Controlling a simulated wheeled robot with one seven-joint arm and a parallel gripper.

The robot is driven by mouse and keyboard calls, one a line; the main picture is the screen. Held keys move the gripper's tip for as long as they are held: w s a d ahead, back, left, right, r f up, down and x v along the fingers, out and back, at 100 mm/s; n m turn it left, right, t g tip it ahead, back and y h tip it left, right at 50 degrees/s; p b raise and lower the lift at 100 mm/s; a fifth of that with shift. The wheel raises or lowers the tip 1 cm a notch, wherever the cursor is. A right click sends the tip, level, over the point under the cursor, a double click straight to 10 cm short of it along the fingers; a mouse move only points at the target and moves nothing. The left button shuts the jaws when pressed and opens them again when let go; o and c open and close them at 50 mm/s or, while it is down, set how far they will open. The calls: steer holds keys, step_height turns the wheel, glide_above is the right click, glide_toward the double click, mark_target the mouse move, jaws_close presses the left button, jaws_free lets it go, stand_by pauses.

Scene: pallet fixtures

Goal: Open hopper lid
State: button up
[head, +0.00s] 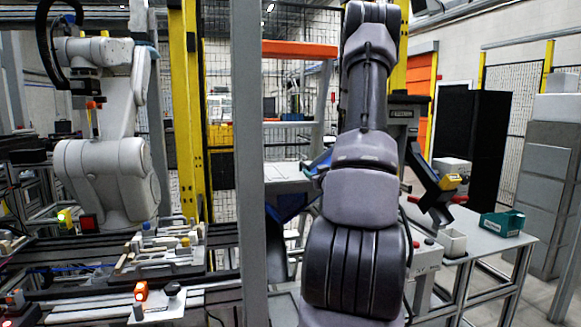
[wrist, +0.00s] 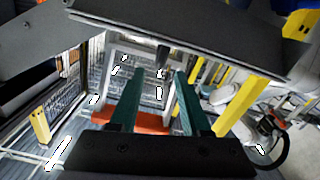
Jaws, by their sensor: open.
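My gripper (wrist: 160,78) is open in the wrist view, with its two green fingers apart. A short dark knob (wrist: 162,55) shows between and just beyond the fingertips. It appears to sit on the edge of a wide dark panel (wrist: 180,32) across the top of the wrist view, which looks like the hopper lid. I cannot tell whether the fingers touch the knob. In the head view, a pale flat surface (head: 285,172) above blue sides (head: 287,205) may be part of the hopper. My arm hides the rest, and my gripper is hidden there.
A grey post (head: 250,170) stands close to the left of my arm. A white robot arm (head: 105,165) stands beyond it by a fixture bench. An orange beam (head: 300,49) crosses behind.

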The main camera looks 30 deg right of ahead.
mark_target(305, 165)
steer(key=x, duration=1)
steer(key=shift+w, duration=0.25)
jaws_close()
steer(key=shift+r, duration=0.1)
stand_by(0.9)
